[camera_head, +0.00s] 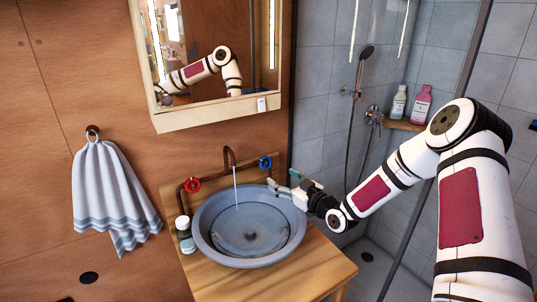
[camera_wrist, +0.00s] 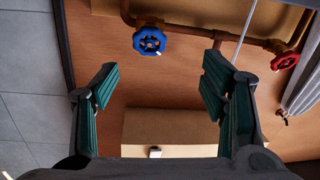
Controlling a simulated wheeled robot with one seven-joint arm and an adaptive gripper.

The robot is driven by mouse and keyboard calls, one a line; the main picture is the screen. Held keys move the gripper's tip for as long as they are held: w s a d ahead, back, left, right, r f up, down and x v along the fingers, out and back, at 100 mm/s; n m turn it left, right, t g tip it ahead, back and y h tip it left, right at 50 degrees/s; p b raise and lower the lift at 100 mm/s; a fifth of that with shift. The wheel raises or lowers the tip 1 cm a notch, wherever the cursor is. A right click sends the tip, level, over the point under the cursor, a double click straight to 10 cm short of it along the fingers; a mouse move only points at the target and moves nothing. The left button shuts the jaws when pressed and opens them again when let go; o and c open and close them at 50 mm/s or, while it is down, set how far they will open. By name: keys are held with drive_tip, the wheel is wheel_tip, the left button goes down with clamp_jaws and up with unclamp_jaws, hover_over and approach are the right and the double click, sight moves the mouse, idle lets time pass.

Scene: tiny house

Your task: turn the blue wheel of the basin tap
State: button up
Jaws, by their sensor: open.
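The blue wheel (camera_head: 265,162) sits on the right end of the copper tap pipe behind the basin. It also shows in the wrist view (camera_wrist: 150,41), at the top, beyond the fingertips and between their lines. The tap's red wheel (camera_head: 193,185) is on the left end of the pipe and is at the right edge of the wrist view (camera_wrist: 285,61). My gripper (camera_head: 283,180) is at the basin's right rim, just right of and below the blue wheel. In the wrist view its green-padded fingers (camera_wrist: 161,80) are spread, with nothing between them.
The round grey basin (camera_head: 205,238) stands on a wooden counter (camera_head: 290,277), with a thin pale stream above it. A small bottle (camera_head: 185,240) stands to its left. A mirror cabinet (camera_head: 215,114) hangs above. The shower (camera_head: 330,100) is at the right.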

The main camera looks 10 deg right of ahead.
sight(266, 163)
drive_tip(key=shift+m+t+h, duration=0.5)
drive_tip(key=shift+m+h, duration=0.2)
drive_tip(key=shift+m, duration=0.2)
drive_tip(key=x, duration=1.2)
drive_tip(key=shift+w+d, duration=0.25)
drive_tip(key=shift+w, duration=0.05)
drive_tip(key=c, duration=1.2)
